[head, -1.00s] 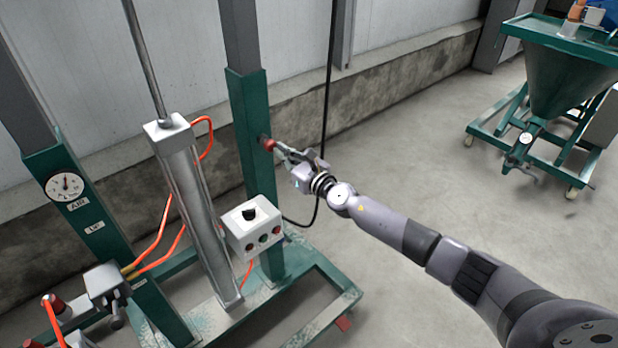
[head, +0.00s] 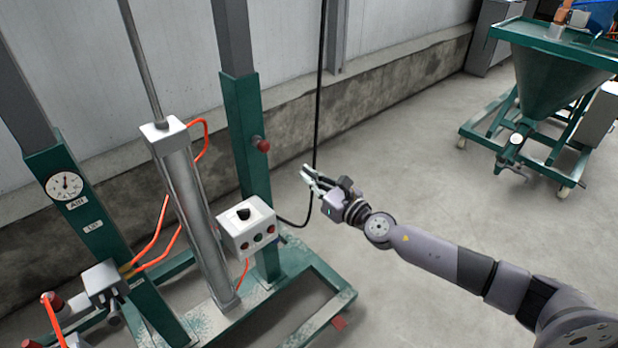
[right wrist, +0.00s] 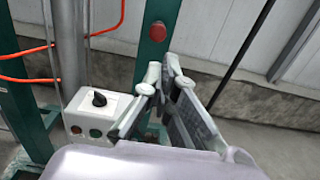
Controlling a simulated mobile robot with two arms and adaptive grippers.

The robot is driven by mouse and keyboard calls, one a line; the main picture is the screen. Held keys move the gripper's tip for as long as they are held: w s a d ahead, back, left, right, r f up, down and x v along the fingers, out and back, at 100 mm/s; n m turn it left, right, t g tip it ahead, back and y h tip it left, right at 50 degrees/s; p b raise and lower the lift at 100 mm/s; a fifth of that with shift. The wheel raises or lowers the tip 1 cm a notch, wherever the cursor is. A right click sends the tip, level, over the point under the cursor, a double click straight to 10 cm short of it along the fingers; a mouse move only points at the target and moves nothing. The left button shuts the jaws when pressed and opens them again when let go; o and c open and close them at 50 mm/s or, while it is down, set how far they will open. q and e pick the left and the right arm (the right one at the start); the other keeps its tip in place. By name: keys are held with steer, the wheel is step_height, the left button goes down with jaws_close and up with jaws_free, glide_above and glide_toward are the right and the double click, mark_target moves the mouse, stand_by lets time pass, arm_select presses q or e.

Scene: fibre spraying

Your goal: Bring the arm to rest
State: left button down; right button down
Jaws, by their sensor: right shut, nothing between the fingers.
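My right gripper (head: 307,175) is shut and empty, held in the air to the right of the green post (head: 247,130). Its arm comes in from the lower right of the head view. In the right wrist view its fingers (right wrist: 161,78) come together below the red knob (right wrist: 157,31). The red knob also shows on the post in the head view (head: 262,145), apart from the fingertips. My left gripper is not in view.
A control box (head: 247,228) with a black dial and buttons hangs on the green frame. A metal cylinder (head: 195,215) stands left of it, with orange hoses. A black cable (head: 320,90) hangs behind my gripper. A green hopper cart (head: 545,80) stands at the back right. Floor between is clear.

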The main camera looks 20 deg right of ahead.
steer(key=shift+s, duration=0.1)
steer(key=s+d+f+m+g+h, duration=0.1)
steer(key=d+f+m+h, duration=0.15)
steer(key=f+m, duration=0.55)
steer(key=s+d+f+m+g+h, duration=0.2)
steer(key=d+f+m, duration=0.2)
steer(key=f, duration=0.7)
steer(key=s+d+f+m+g+h, duration=0.1)
steer(key=s+f+m+g, duration=0.1)
steer(key=s+f+m, duration=0.45)
steer(key=s+d+f+m+g+h, duration=0.1)
steer(key=s+f+m+g, duration=0.15)
steer(key=f, duration=0.75)
steer(key=s+a+f+m+g, duration=0.2)
steer(key=s+f+m, duration=0.3)
steer(key=s, duration=0.9)
steer(key=s+a+f+m+g, duration=0.3)
steer(key=s+f+m, duration=0.3)
steer(key=s, duration=0.9)
steer(key=s+a+f+m+g, duration=0.3)
steer(key=s+f, duration=0.7)
steer(key=s, duration=0.4)
steer(key=a+m, duration=0.1)
steer(key=m, duration=0.1)
steer(key=shift+s+f+m, duration=0.2)
steer(key=shift+f+m, duration=0.1)
steer(key=shift+f, duration=0.05)
steer(key=shift+g, duration=0.25)
